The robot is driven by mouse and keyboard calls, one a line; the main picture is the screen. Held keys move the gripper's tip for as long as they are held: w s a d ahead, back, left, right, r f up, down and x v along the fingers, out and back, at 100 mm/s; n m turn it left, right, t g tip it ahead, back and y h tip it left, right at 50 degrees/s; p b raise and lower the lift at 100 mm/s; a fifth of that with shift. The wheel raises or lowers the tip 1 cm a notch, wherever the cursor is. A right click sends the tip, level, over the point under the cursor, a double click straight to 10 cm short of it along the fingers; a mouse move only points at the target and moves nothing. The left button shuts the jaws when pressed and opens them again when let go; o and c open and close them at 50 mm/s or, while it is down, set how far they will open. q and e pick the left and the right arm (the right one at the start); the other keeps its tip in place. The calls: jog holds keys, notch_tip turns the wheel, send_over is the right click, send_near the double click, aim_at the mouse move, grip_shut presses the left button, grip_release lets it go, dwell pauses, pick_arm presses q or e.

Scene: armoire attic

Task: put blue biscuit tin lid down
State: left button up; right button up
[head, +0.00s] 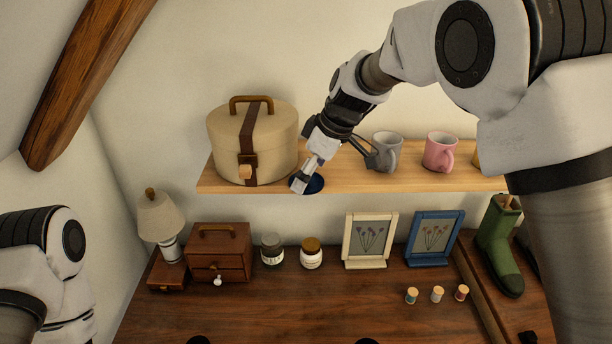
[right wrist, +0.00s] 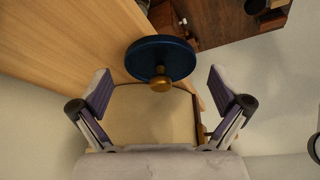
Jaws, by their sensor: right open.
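The blue biscuit tin lid (head: 314,184) is at the front edge of the wooden shelf, right of the round cream box. In the right wrist view, the lid (right wrist: 148,60) is a dark blue disc with a gold knob (right wrist: 161,84) facing the camera. My right gripper (head: 305,178) is just above the lid and hides part of it. Its fingers (right wrist: 160,85) are spread apart, with the knob between them and touching neither. The lid overlaps the shelf's front edge in the wrist view; I cannot tell how much is supported. My left gripper is out of view; only its arm shows.
The cream box (head: 228,135) stands close left of the right gripper. A grey mug (head: 386,152) and a pink mug (head: 438,152) stand on the shelf (head: 350,178) to the right. Below, the desk (head: 310,305) holds jars, frames and a small chest (head: 219,250).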

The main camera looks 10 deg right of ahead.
jog(key=shift+d, duration=0.1)
jog(key=shift+s, duration=0.1)
jog(key=c, duration=1.3)
jog(key=shift+s, duration=0.2)
jog(key=c, duration=0.6)
jog(key=shift+s+a, duration=0.15)
jog(key=shift+a, duration=0.05)
grip_shut()
